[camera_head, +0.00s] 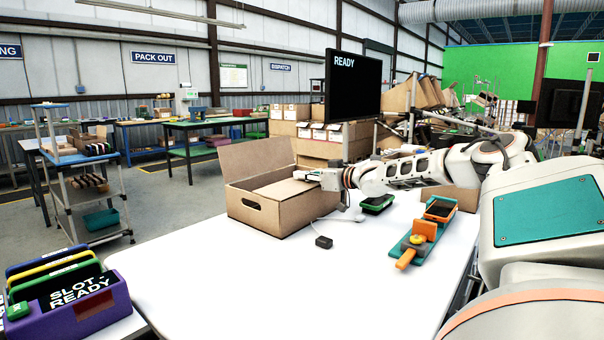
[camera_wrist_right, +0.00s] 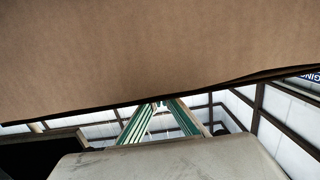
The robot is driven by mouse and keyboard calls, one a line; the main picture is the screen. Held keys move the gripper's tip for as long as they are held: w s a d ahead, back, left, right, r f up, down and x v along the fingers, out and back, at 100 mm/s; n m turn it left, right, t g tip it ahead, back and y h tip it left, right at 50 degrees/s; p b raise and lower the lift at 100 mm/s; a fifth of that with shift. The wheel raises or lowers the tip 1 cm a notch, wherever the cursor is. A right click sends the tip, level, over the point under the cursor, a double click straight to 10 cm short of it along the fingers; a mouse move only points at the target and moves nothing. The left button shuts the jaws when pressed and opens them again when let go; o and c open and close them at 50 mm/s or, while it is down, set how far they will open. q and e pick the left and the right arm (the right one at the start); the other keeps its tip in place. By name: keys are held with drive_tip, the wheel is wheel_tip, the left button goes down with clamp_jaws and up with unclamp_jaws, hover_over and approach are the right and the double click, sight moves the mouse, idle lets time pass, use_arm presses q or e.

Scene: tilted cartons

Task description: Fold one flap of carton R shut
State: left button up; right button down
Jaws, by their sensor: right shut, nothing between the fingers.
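A brown open carton (camera_head: 270,207) with a hand hole in its front stands on the white table. One flap (camera_head: 256,159) stands up at its back; a panel also shows inside the opening. I see no letter that marks it as carton R. My right gripper (camera_head: 303,175) is shut and empty at the carton's upper right edge; whether it touches the cardboard I cannot tell. In the right wrist view a broad cardboard panel (camera_wrist_right: 150,50) fills the upper half, close to the camera. The fingertips are not clear there. My left gripper is not in view.
Another carton (camera_head: 456,196) stands partly hidden behind my right arm. A small black box (camera_head: 323,242), a green tray (camera_head: 377,204) and a teal fixture with an orange handle (camera_head: 418,240) lie right of the carton. The white table (camera_head: 215,280) is clear in front.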

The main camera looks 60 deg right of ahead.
drive_tip(key=shift+f, duration=0.3)
drive_tip(key=shift+s+f, duration=0.1)
drive_tip(key=shift+s+a+r, duration=0.15)
drive_tip(key=shift+s, duration=0.45)
drive_tip(key=shift+s+a+r, duration=0.1)
drive_tip(key=shift+s, duration=0.5)
drive_tip(key=s+r, duration=0.2)
drive_tip(key=s, duration=0.7)
drive_tip(key=shift+a, duration=0.4)
drive_tip(key=shift+s, duration=0.1)
